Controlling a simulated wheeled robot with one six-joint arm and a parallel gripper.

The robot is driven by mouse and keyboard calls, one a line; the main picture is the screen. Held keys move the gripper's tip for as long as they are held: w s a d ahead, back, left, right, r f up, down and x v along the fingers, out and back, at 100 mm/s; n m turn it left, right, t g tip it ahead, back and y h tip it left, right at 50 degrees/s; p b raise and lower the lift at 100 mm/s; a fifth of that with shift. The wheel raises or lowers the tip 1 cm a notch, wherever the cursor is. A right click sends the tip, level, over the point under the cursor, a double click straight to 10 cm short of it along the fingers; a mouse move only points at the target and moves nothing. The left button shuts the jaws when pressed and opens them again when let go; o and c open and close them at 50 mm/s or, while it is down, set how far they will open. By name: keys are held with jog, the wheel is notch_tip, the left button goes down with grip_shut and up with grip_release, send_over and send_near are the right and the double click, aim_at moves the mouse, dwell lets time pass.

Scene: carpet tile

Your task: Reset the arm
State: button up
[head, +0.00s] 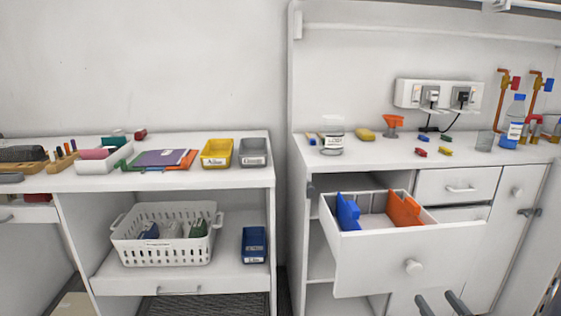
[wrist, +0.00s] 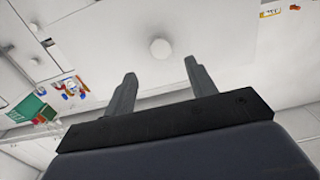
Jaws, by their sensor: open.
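My gripper (head: 440,303) shows at the bottom edge of the head view, in front of the right cabinet. Its two dark fingers are apart with nothing between them. In the wrist view my gripper (wrist: 160,85) is also open and empty, and the round white drawer knob (wrist: 160,48) shows beyond the fingertips. In the head view the drawer (head: 375,262) is pulled out, and its knob (head: 413,266) is above and left of the fingers, apart from them. The rest of my arm is out of the head view.
The open drawer holds a blue divider (head: 347,211) and an orange divider (head: 404,208). A glass beaker (head: 332,137), bottle (head: 514,122) and small blocks stand on the counter above. A white basket (head: 165,250) and blue bin (head: 254,245) sit on the left shelf.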

aim_at(415, 271)
jog(key=w, duration=0.4)
jog(key=w+b, duration=0.1)
jog(key=w, duration=0.3)
jog(key=shift+w+a, duration=0.2)
jog(key=shift+w, duration=0.05)
